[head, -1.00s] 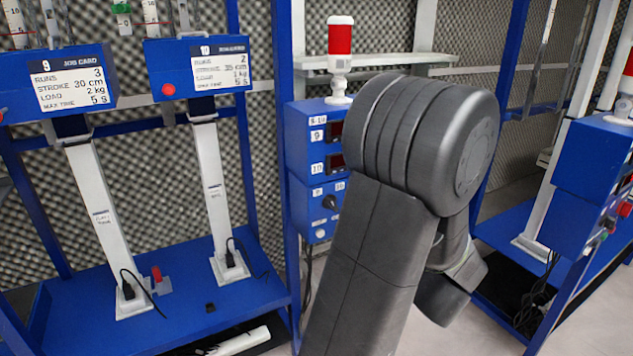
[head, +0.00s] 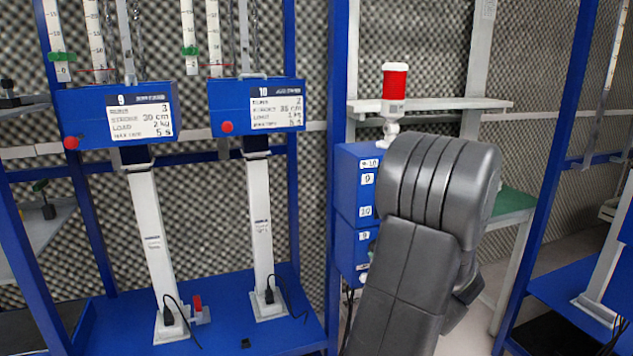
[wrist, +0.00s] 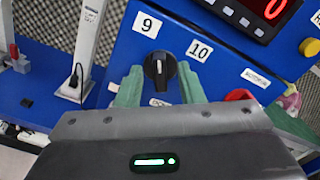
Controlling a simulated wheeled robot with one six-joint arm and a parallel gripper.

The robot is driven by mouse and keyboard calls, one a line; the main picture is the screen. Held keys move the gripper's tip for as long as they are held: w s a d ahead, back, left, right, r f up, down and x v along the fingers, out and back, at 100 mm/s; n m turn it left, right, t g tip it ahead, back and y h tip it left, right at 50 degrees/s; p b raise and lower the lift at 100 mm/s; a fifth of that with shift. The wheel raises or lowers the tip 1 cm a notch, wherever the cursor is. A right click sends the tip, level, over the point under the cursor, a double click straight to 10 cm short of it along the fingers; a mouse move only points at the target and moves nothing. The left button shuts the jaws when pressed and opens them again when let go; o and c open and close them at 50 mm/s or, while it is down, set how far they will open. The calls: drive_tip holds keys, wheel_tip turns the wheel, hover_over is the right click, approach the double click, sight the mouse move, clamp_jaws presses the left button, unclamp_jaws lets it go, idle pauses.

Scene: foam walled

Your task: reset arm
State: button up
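My arm (head: 412,265) rises at the right of the middle in the head view, bent at a thick dark grey joint, in front of a blue control box (head: 352,185). My gripper (wrist: 160,85) is hidden in the head view. In the wrist view its two green fingers stand apart, open. A black selector knob (wrist: 160,68) on the blue panel (wrist: 222,62) shows between them, below the labels 9 and 10. A gap shows on each side of the knob. I cannot tell how far the fingertips are from the panel.
A red digital display (wrist: 265,10), a yellow button (wrist: 309,47) and a red button (wrist: 239,95) are on the panel. Two blue-headed test stands with job cards (head: 142,115) are at left, between blue frame posts (head: 335,120).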

idle(0.3)
drive_tip(key=v, duration=1.4)
drive_tip(key=w+a+m+p, duration=0.3)
drive_tip(key=w+m+p, duration=0.8)
drive_tip(key=p, duration=0.7)
drive_tip(key=shift+a+m, duration=0.3)
drive_tip(key=shift+m, duration=0.3)
idle(0.3)
